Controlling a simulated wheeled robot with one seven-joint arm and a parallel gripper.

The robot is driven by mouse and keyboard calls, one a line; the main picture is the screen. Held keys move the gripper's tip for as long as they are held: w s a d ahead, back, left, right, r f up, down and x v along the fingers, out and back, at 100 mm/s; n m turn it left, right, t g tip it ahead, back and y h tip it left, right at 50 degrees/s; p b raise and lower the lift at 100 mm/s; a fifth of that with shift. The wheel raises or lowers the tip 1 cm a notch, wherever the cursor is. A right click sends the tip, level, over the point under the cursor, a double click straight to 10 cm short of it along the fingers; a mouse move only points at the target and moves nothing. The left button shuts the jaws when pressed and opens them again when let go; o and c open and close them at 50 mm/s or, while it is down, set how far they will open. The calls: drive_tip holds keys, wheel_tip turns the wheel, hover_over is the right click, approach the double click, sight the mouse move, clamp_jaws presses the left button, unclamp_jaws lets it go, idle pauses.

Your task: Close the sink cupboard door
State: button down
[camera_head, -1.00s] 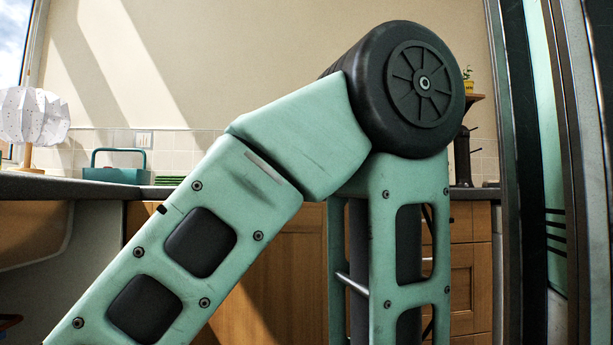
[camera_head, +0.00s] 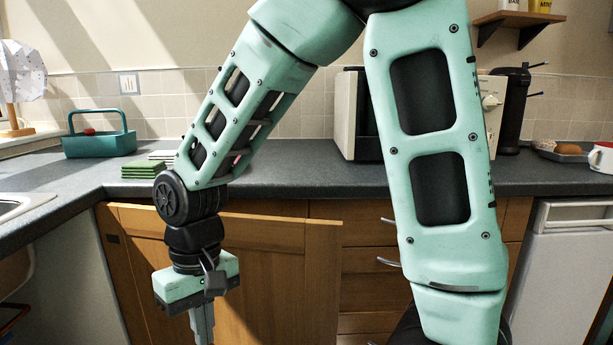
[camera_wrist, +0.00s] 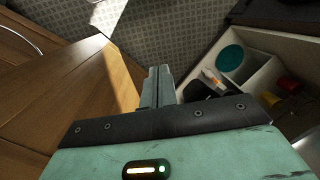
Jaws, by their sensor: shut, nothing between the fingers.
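The sink cupboard door is a wooden panel (camera_head: 265,275) in the head view, below the worktop corner. It stands swung wide open, with its right edge overlapping the drawer fronts. The sink cupboard at the left is open, and the underside of the basin (camera_head: 14,268) shows there. My gripper (camera_head: 203,335) points down in front of the door's left part, its tips cut off by the frame. In the wrist view my gripper (camera_wrist: 158,80) is shut and empty, with a wooden panel (camera_wrist: 70,95) to its left. I cannot tell whether they touch.
In the wrist view an open white compartment (camera_wrist: 285,55) with a teal round thing (camera_wrist: 230,58) lies at the right, and patterned floor (camera_wrist: 165,30) lies ahead. Drawers (camera_head: 370,290) and a white appliance (camera_head: 560,265) stand right of the door. The teal basket (camera_head: 98,140) is on the worktop (camera_head: 290,170).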

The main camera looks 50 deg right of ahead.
drive_tip(key=w+d+r+m+p, duration=0.35)
drive_tip(key=d+r+p, duration=0.3)
drive_tip(key=d, duration=0.25)
drive_tip(key=w+d+r+m+y+p, duration=0.1)
drive_tip(key=w+d+r+m+p, duration=0.1)
drive_tip(key=d+r+m+p, duration=0.45)
drive_tip(key=w+d+r+m+p, duration=0.2)
drive_tip(key=d+r+p, duration=0.2)
drive_tip(key=d+p, duration=0.55)
drive_tip(key=d+b+x, duration=0.1)
drive_tip(key=b+x, duration=0.1)
drive_tip(key=x, duration=0.7)
drive_tip(key=shift+d+f, duration=0.35)
drive_tip(key=shift+f, duration=0.1)
drive_tip(key=shift+s, duration=0.15)
